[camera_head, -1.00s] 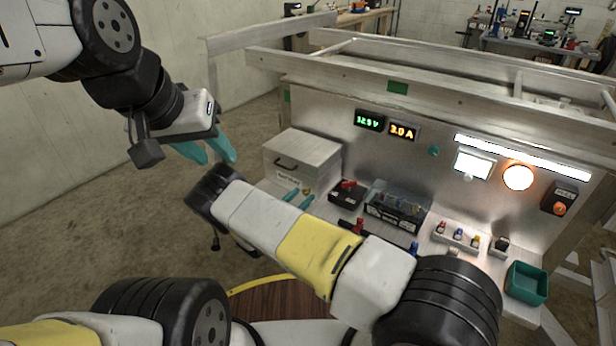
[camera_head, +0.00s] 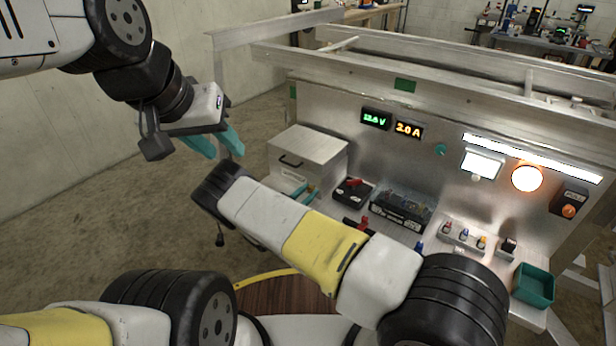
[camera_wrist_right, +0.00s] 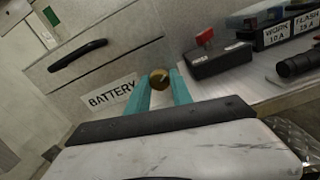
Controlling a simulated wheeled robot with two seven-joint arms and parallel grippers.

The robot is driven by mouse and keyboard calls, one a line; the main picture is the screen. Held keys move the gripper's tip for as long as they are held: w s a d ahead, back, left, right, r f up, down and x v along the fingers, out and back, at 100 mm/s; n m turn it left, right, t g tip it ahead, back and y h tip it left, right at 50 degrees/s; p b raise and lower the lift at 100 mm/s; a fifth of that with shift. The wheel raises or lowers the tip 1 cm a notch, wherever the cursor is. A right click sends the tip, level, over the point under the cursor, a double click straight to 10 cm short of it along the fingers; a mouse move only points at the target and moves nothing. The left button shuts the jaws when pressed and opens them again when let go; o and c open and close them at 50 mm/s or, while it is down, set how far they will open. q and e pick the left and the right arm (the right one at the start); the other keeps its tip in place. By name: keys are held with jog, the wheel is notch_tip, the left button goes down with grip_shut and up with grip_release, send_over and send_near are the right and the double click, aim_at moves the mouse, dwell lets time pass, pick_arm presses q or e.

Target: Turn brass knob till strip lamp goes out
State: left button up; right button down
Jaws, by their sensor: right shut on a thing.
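The brass knob (camera_wrist_right: 159,78) sits on the grey box front beside the BATTERY label (camera_wrist_right: 111,95) in the right wrist view. My right gripper (camera_wrist_right: 161,82) has its teal fingertips on both sides of the knob and is shut on it. In the head view its teal fingers (camera_head: 305,193) show beside the grey box (camera_head: 307,150), and the knob is not clear there. The strip lamp (camera_head: 532,158) on the upright panel is brightly lit. My left gripper (camera_head: 226,154) is open and empty, in the air left of the box.
The panel also has a green display (camera_head: 375,119), an amber display (camera_head: 409,129), a lit white lamp (camera_head: 479,164) and a lit round orange lamp (camera_head: 527,178). A red-handled switch (camera_head: 353,190), a fuse box (camera_head: 402,208) and a green bin (camera_head: 534,286) stand on the shelf.

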jog(key=m, duration=0.2)
jog(key=shift+m, duration=0.4)
jog(key=c, duration=1.1)
grip_release()
jog(key=shift+c, duration=0.2)
jog(key=v, duration=0.8)
jog(key=shift+w, duration=0.1)
